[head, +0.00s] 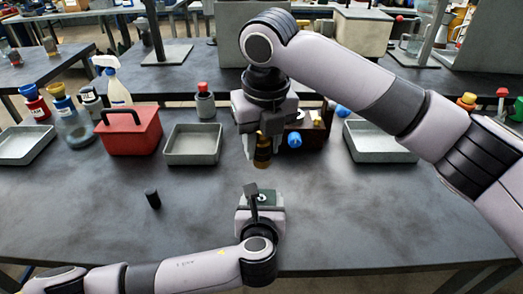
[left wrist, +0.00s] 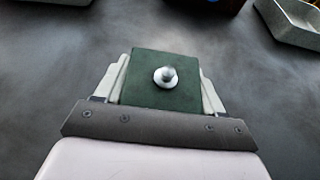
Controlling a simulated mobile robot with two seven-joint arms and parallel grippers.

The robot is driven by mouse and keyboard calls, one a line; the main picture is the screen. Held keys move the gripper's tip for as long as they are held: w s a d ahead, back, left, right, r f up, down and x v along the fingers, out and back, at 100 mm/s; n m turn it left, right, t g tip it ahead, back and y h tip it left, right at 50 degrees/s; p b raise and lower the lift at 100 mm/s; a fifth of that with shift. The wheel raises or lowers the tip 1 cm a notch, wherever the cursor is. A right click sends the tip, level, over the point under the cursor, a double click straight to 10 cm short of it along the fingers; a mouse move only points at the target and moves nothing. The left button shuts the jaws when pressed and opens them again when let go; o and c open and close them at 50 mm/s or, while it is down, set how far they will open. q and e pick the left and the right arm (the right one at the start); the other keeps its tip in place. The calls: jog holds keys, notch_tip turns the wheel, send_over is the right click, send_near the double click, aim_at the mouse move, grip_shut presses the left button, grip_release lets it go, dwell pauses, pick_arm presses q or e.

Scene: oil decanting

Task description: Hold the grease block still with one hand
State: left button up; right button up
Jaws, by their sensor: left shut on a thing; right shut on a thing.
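The grease block is a dark green block (left wrist: 162,85) with a round silver fitting on top, seen in the left wrist view. In the head view the block (head: 263,197) is partly hidden by my left arm. My left gripper (left wrist: 160,82) is shut on it, with a pale finger along each side; it also shows low in the head view (head: 261,200). My right gripper (head: 262,148) is above and beyond the block, shut on an amber-brown cylinder (head: 262,155) with a dark lower end. The cylinder's upper part is hidden inside the gripper.
A small black cylinder (head: 153,199) stands on the table (head: 120,225) at left. The table's front left is clear.

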pick_arm(q)
jog(key=o, duration=1.5)
jog(key=shift+c, duration=0.2)
jog(key=shift+s, duration=0.1)
